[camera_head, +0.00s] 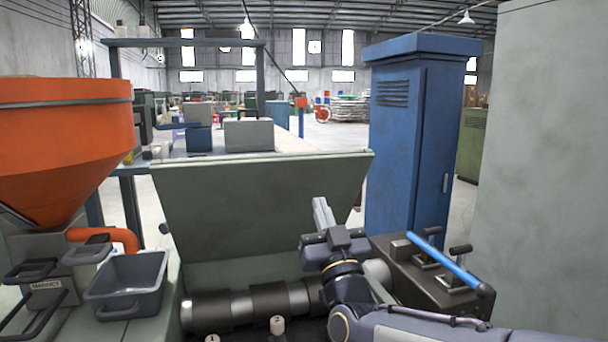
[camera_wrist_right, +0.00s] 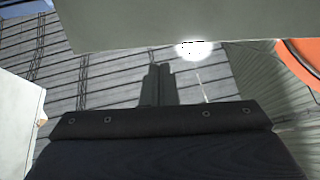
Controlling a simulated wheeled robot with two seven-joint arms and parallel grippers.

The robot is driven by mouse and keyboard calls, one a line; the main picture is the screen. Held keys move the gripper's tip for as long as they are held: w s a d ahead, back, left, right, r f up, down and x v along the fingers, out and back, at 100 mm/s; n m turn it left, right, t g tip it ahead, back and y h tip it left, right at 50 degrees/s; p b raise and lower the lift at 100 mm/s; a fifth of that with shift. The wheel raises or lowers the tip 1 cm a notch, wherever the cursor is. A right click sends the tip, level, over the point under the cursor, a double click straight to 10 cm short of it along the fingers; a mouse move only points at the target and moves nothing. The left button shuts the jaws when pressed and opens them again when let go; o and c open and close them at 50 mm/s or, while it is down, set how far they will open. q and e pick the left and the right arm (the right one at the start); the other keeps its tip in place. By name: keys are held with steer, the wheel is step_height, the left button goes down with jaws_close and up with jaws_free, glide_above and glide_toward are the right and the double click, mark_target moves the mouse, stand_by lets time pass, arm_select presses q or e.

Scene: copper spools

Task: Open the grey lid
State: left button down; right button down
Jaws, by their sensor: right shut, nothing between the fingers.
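The grey lid (camera_head: 260,212) stands raised and tilted back in the middle of the head view, with the machine's opening showing below it. My right gripper (camera_head: 321,205) is in front of the lid's right part, its fingers pointing up. I cannot tell whether they touch the lid. In the right wrist view the fingers (camera_wrist_right: 158,82) are shut together with nothing between them, and a pale grey panel (camera_wrist_right: 180,22), probably the lid, crosses the top. My left gripper is in neither view.
Dark rollers (camera_head: 250,304) lie in the opening. An orange hopper (camera_head: 65,135) and a grey bin (camera_head: 127,280) stand at left. A dark block with levers and a blue-handled bar (camera_head: 450,262) is at right. A blue cabinet (camera_head: 418,140) stands behind.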

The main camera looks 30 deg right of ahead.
mark_target(306, 162)
steer(key=p+x, duration=0.2)
steer(key=x, duration=0.7)
steer(key=shift+w+r, duration=0.15)
steer(key=shift+w, duration=0.15)
steer(key=w+r+p, duration=0.1)
steer(key=p, duration=0.1)
steer(key=w+d+r+g+p, duration=0.1)
steer(key=w+r+p, duration=0.1)
steer(key=w+r+g+p, duration=0.1)
steer(key=w+p, duration=0.1)
steer(key=p, duration=0.1)
steer(key=shift+w+d+r+y, duration=0.1)
steer(key=shift+d+r+y, duration=0.1)
steer(key=shift+r+y, duration=0.15)
steer(key=w+d+r+g+p, duration=0.2)
steer(key=w+r+g+p, duration=0.1)
steer(key=w+p, duration=0.7)
steer(key=shift+w+d+y+p, duration=0.3)
steer(key=shift+d+y+p, duration=0.1)
steer(key=shift+p, duration=0.1)
steer(key=shift+f, duration=0.1)
